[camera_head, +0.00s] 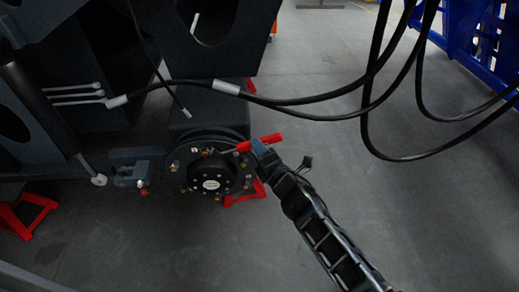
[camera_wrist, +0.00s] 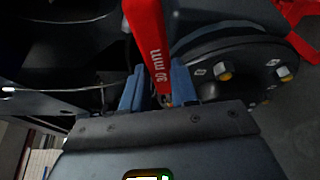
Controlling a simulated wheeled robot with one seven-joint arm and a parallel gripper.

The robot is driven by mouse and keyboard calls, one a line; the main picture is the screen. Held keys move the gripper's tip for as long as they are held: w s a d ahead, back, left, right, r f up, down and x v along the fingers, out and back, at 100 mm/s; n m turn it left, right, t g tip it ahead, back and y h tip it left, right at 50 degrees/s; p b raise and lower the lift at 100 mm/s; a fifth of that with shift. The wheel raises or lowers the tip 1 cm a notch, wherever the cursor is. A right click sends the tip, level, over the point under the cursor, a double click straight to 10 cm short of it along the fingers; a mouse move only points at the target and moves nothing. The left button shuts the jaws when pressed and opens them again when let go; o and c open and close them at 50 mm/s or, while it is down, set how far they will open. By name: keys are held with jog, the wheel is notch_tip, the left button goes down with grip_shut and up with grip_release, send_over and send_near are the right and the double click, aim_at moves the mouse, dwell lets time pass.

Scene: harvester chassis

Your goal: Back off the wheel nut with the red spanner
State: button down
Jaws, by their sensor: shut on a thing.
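The red spanner (camera_head: 261,142) lies nearly level across the upper right of the wheel hub (camera_head: 211,184). Its thin metal end points left over the hub face near the upper nuts; I cannot tell whether it sits on a nut. My gripper (camera_head: 258,147) is shut on the red handle from the lower right. In the wrist view the spanner (camera_wrist: 148,38), marked 30 mm, stands between the blue fingers of my gripper (camera_wrist: 158,88). Brass-coloured wheel nuts (camera_wrist: 284,73) show on the dark hub at right. The spanner's working end is hidden there.
Black hoses (camera_head: 310,97) hang across the view above my arm. Red stands (camera_head: 25,214) are at the lower left and behind the hub. A blue frame (camera_head: 485,45) stands at upper right. The grey floor (camera_head: 440,200) at right is clear.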

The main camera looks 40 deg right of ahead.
jog(key=shift+s+f, duration=0.1)
jog(key=shift+f, duration=0.05)
jog(key=s+a+b, duration=0.6)
jog(key=s+a, duration=0.1)
jog(key=s, duration=0.2)
jog(key=shift+s, duration=0.2)
dwell(0.9)
jog(key=shift+w, duration=0.1)
dwell(1.2)
